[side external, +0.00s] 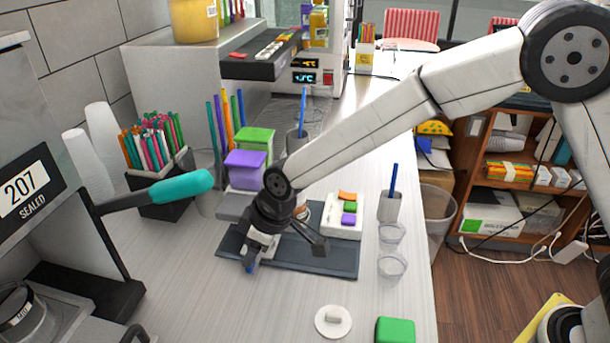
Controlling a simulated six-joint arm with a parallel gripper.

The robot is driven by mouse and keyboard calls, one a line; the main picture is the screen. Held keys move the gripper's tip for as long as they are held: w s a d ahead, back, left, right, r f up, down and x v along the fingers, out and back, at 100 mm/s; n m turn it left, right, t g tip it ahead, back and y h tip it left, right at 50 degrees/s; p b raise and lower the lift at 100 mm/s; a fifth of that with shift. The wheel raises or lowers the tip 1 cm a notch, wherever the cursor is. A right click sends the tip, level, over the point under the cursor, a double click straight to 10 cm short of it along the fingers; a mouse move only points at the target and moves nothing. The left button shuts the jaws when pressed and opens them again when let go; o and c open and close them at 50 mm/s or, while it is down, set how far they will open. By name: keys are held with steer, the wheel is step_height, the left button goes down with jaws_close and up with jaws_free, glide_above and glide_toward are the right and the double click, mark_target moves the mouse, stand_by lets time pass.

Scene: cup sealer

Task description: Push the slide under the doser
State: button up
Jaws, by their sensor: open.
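My gripper (284,248) is open, with its fingers spread low over a dark mat or tray (335,266) on the white counter. No object shows clearly between the fingers. Behind it, a grey stand (232,207) carries a purple block-like container (245,168) and a green one (256,140); this may be the doser, but I cannot tell for certain. My gripper and wrist hide part of the stand's front and the mat. I cannot clearly make out the slide. A white block with orange, green and purple pieces (343,214) sits at the mat's back right.
The sealer (30,195) with a teal handle (181,187) stands at left. A holder of colored pens or straws (160,185) is behind it. Clear cups (391,268) line the right edge. A round white lid (333,321) and green block (395,330) lie in front.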

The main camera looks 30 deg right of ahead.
steer(key=shift+x, duration=1.65)
steer(key=shift+c, duration=0.2)
jaws_close()
